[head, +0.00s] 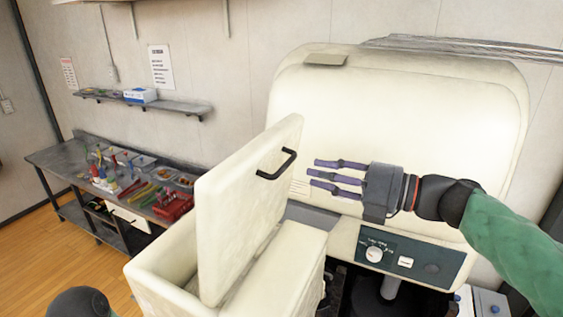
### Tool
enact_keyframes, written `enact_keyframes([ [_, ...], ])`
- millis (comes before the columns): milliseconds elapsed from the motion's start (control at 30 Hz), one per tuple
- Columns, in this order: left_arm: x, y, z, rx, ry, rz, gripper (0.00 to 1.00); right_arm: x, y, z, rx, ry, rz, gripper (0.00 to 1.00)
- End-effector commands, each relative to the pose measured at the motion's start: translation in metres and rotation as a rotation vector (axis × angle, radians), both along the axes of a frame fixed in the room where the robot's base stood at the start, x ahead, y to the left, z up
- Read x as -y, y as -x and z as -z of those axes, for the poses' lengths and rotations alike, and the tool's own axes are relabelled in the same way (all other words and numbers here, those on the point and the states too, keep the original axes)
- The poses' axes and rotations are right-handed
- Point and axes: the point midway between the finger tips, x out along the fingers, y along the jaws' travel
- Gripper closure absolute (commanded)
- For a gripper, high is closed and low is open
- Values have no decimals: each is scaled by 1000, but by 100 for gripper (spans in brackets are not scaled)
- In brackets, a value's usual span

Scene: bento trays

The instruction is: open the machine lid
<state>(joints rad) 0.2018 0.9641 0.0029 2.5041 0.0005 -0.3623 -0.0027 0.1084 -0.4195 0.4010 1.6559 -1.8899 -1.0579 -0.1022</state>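The machine lid (235,215) is a thick cream panel. It stands raised and steeply tilted over a cream box (160,272), whose left part shows as an open hollow. A black bar handle (277,163) sits on the lid's right-hand face. My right gripper (316,174) comes in from the right with its purple fingers straight and spread, pointing at the handle. The fingers are open and empty, with a visible gap to the handle. My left gripper is out of view. The lid's hinge is hidden.
A large cream machine body (400,100) stands behind my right gripper, with a dark control panel and knob (374,254). A metal workbench (60,158) with tools and a red basket (173,207) stands at the left. A wall shelf (185,107) hangs above it. Wooden floor is clear at lower left.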

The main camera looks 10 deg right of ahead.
Motion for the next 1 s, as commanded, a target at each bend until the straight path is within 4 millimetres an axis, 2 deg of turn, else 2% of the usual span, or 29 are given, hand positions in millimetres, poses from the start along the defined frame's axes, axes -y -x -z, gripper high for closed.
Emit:
enact_keyframes([
  [33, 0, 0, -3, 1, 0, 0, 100, -10, -6, 0, -3, -1, -7, 70],
  [200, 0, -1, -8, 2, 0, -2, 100, -35, -23, 0, -3, -3, -5, 70],
  [400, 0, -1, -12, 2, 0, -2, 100, -56, -38, 1, -3, -2, -2, 70],
  [600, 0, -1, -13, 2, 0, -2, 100, -64, -44, 1, -2, -3, 0, 70],
  [867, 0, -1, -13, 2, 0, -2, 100, -65, -44, 2, -2, -3, 0, 70],
  [967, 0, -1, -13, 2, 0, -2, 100, -65, -44, 2, -2, -3, 0, 96],
  [1000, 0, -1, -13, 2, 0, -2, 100, -65, -44, 2, -2, -3, 0, 100],
])
